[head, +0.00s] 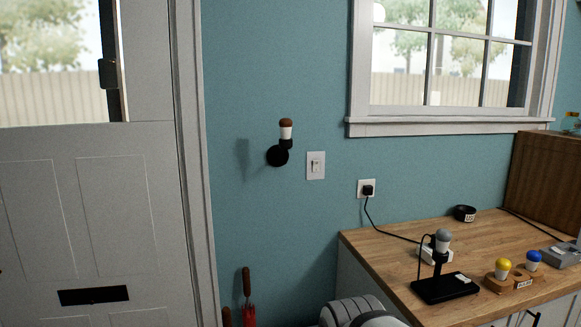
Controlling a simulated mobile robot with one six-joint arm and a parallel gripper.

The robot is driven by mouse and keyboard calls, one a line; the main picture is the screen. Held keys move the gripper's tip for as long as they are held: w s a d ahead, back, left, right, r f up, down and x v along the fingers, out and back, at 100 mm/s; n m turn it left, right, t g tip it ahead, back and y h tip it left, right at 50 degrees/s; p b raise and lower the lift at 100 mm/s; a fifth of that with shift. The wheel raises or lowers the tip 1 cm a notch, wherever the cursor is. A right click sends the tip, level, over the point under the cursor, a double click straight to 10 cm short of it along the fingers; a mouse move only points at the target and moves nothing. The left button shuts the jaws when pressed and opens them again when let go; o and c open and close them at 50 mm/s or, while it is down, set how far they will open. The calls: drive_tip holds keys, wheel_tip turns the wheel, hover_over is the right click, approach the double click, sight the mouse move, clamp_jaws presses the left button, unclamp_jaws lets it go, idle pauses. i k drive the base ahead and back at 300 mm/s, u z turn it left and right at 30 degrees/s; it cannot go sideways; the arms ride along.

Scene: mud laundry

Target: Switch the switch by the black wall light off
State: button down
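The black wall light (279,155) is fixed to the blue wall between the door and the window. It has a round black base and a white and brown bulb on top, with no clear glow. The switch (315,166) is a white plate with a small toggle in its middle, just right of the light. The toggle is too small to tell its position. Nothing touches the switch or covers it. My gripper is not in view.
A wooden counter (405,262) at the lower right holds a black lamp stand (446,287) and a block with yellow and blue bulbs (512,281). A plugged outlet (367,189) is right of the switch. A red umbrella (248,312) stands below. A white door (95,215) is left.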

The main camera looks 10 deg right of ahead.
sight(316, 162)
drive_tip(key=u, duration=0.05)
drive_tip(key=i, duration=1)
drive_tip(key=z, duration=0.05)
